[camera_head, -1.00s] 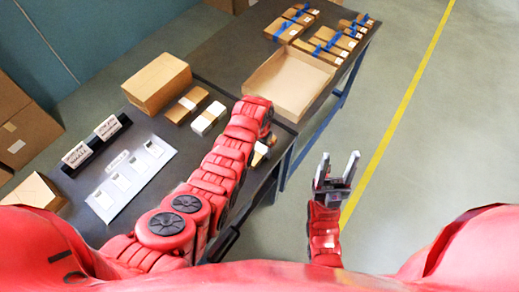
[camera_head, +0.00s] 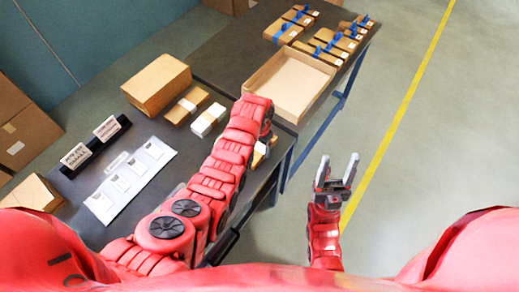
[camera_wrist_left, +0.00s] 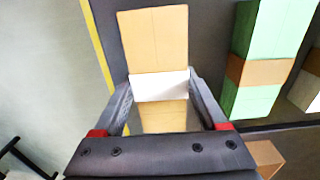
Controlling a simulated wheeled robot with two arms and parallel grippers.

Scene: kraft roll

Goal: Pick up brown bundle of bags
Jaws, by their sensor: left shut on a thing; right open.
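My left gripper (camera_wrist_left: 160,88) is shut on a brown bundle of bags (camera_wrist_left: 153,42) with a white band, as the left wrist view shows. The fingers lie along its two sides near the band. In the head view my left arm hides most of this gripper; a small tan and white part of the bundle (camera_head: 259,157) shows beside the arm at the table's edge. I cannot tell whether the bundle touches the table. My right gripper (camera_head: 338,171) is open and empty above the floor, right of the table.
Another brown bundle (camera_head: 186,106) and a white bundle with a brown band (camera_head: 208,120) lie on the dark table. A green bundle with a brown band (camera_wrist_left: 262,50) lies beside the held one. An open carton (camera_head: 291,84) stands behind; several blue-banded bundles are at the far end.

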